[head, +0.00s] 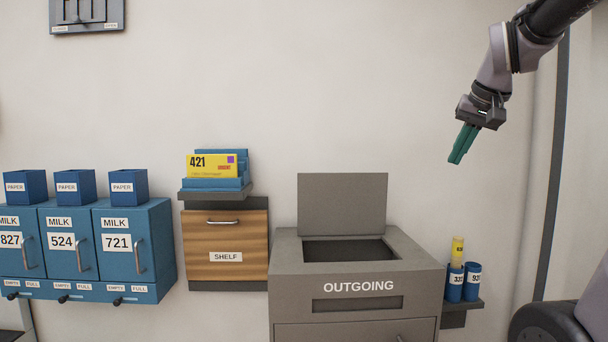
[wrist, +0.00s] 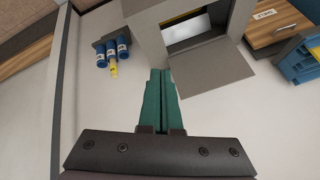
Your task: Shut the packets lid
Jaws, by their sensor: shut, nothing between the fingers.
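A grey box marked OUTGOING (head: 287,255) stands at the centre right of the head view. Its flat grey top lid (head: 343,203) is open and stands upright behind the dark opening. I see no label reading packets. In the wrist view the lid (wrist: 212,76) projects from the box, beside an opening with something white and yellow inside. My gripper (head: 456,160) is shut and empty, with green fingers pointing down, above and to the right of the box. In the wrist view its fingertips (wrist: 161,73) appear near the lid's left edge; the head view shows them apart.
Blue tube holders (head: 473,281), one with a yellow tube, sit on a small shelf right of the box. A wooden drawer marked SHELF (head: 225,240) and a blue rack with a yellow 421 card (head: 212,165) are to the left. Blue MILK boxes (head: 130,240) are farther left.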

